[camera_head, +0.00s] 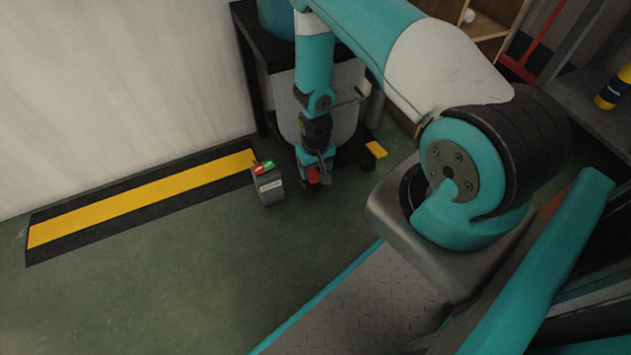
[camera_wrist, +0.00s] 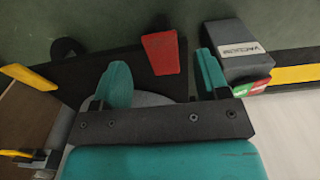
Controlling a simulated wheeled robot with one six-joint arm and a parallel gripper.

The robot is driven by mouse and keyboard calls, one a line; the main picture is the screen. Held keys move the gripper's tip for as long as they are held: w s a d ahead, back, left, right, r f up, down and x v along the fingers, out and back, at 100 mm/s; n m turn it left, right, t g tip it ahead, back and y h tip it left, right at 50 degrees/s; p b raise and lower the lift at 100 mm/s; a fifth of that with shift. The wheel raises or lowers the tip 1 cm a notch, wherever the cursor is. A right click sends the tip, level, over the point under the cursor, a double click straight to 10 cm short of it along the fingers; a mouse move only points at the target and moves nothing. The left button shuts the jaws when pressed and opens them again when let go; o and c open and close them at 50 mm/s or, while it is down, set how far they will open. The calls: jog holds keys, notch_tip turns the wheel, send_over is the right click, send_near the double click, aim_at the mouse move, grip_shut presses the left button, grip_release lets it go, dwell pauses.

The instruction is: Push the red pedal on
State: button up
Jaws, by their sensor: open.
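The red pedal (camera_wrist: 161,53) shows in the wrist view between and just beyond my gripper's two teal fingers, over a dark base. In the head view a small red part of the pedal (camera_head: 313,175) shows at the lower end of my arm, low near the floor. My gripper (camera_wrist: 163,80) is open, with nothing between its fingers. In the head view my gripper (camera_head: 318,165) points down at the pedal and partly hides it. I cannot tell whether the fingers touch the pedal.
A grey box (camera_head: 268,184) with a red and a green button stands left of my gripper; its label side (camera_wrist: 240,50) lies close to one finger. A yellow-and-black floor strip (camera_head: 140,203) runs along the wall. A yellow pedal (camera_head: 376,149) sits to the right. Open floor lies in front.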

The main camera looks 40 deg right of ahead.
aim_at(315, 178)
notch_tip(315, 178, down, 5)
jog(key=shift+r+b, duration=0.2)
jog(key=shift+b, duration=0.55)
jog(key=shift+c, duration=0.2)
